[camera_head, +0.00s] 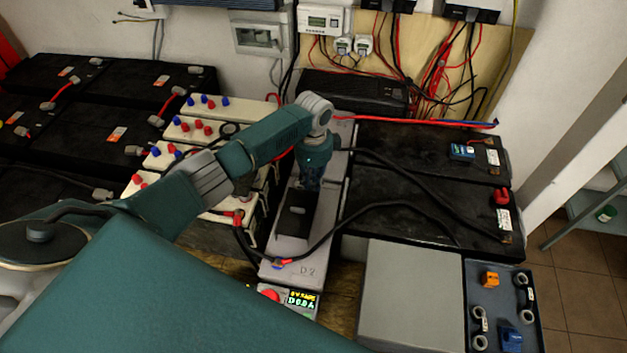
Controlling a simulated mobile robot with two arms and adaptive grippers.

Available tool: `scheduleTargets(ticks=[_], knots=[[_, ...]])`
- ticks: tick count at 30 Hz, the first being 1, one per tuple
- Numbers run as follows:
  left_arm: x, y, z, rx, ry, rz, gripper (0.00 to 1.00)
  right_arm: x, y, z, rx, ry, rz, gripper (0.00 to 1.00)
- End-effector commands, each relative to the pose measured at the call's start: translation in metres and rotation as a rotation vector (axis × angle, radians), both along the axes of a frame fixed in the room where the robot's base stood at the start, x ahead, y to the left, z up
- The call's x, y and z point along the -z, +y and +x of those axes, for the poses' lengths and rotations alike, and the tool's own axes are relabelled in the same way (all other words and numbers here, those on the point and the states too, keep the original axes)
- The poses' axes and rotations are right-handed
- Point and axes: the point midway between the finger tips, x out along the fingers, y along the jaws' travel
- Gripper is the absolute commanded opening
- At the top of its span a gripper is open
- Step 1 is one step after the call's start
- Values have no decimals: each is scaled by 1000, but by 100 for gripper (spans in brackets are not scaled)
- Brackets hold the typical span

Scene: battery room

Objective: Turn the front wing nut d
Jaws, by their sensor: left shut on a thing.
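The long grey battery unit marked D2 (305,271) lies front to back in the middle. A small red and blue fitting (283,262) sits on its front end where a black cable meets it; I cannot make out its shape. My left gripper (295,222) points down over the front part of this unit, just behind that fitting. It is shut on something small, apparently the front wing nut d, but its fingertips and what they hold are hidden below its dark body. My right gripper is not in view.
A small panel with a red button and lit display (300,298) sits just in front. Black batteries (385,205) and a grey box (412,290) lie to the right. A black cable (375,206) arcs over them. White batteries with red and blue caps (190,130) stand left.

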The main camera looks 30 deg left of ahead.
Motion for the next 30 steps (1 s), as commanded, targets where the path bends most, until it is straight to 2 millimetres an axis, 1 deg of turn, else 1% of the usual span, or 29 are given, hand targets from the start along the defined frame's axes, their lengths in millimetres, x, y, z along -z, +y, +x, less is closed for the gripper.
scheduleTargets(ticks=[9, 10, 11, 21, 23, 26, 30], knots=[[-2, 0, 2, 4, -5, -1, 0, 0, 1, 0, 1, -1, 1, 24], [-2, 0, 2, 4, -5, -1, 18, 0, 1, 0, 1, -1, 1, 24], [-2, 0, 2, 4, -5, -1, 24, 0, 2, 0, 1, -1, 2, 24], [-3, 0, 1, 2, -3, 0, 24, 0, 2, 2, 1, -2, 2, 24], [-8, 0, 1, 2, -3, 0, 24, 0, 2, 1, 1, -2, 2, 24], [-22, 0, 2, 4, -6, 0, 24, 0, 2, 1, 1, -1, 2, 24], [-52, 1, 2, 3, -8, 0, 24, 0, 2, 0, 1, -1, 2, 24]])
